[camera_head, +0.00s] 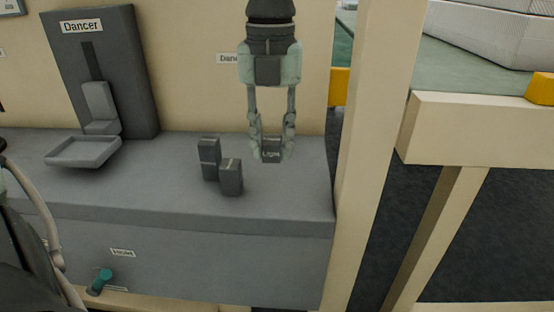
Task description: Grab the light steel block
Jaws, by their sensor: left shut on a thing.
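My left gripper (272,142) reaches down from the top middle, over the right part of the grey bench. The fingers cover the block's sides. I cannot tell whether its underside touches the bench. My right gripper is not in view.
Two dark grey blocks, a rear one (209,160) and a front one (231,178), stand left of the gripper on the bench (290,200). A "Dancer" panel (125,75) with a tray (83,151) is at left. A cream post (375,130) rises at right.

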